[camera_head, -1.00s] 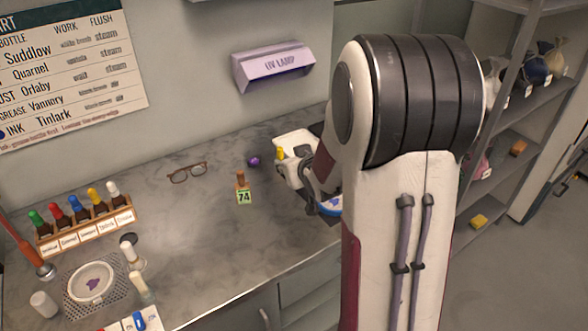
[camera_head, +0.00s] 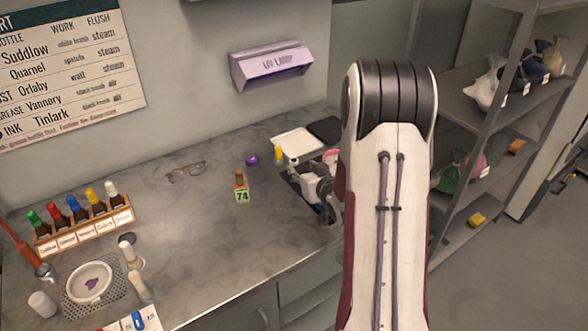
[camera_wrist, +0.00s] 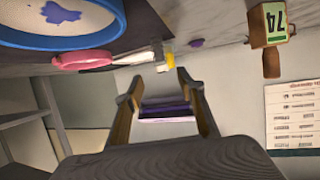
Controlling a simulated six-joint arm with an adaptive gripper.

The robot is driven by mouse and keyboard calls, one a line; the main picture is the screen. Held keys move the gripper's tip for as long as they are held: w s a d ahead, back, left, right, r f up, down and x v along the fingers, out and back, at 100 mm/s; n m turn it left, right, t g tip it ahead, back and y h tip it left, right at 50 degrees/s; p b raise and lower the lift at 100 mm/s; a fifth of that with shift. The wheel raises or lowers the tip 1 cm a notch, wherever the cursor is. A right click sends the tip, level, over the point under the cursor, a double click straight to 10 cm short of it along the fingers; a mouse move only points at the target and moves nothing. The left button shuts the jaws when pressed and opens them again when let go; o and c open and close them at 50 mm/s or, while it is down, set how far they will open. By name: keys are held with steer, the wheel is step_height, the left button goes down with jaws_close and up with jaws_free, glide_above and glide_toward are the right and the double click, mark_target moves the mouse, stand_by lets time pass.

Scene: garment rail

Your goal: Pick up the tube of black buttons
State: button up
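I cannot make out a tube of black buttons in either view. My gripper (camera_head: 318,190) is low over the right end of the grey counter (camera_head: 210,225), partly hidden by my own arm. In the wrist view my gripper (camera_wrist: 160,88) has its two fingers spread, with nothing between them. Beyond the fingers the purple UV lamp shows (camera_wrist: 165,110). A round white thing with a blue rim (camera_wrist: 60,44) is close by at the upper left, beside a pink ring-like thing (camera_wrist: 75,60).
A small brown bottle (camera_head: 239,179) stands by a green 74 tag (camera_head: 242,196). A white tray (camera_head: 297,141), a yellow item (camera_head: 278,153), glasses (camera_head: 186,172) and a bottle rack (camera_head: 88,231) are on the counter. Shelving (camera_head: 495,150) stands right.

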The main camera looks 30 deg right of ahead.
mark_target(296, 164)
steer(key=shift+w, duration=0.15)
steer(key=shift+x, duration=1.2)
steer(key=shift+f, duration=0.1)
steer(key=shift+x, duration=2.55)
steer(key=shift+a+f, duration=0.1)
steer(key=shift+f, duration=0.05)
jaws_close()
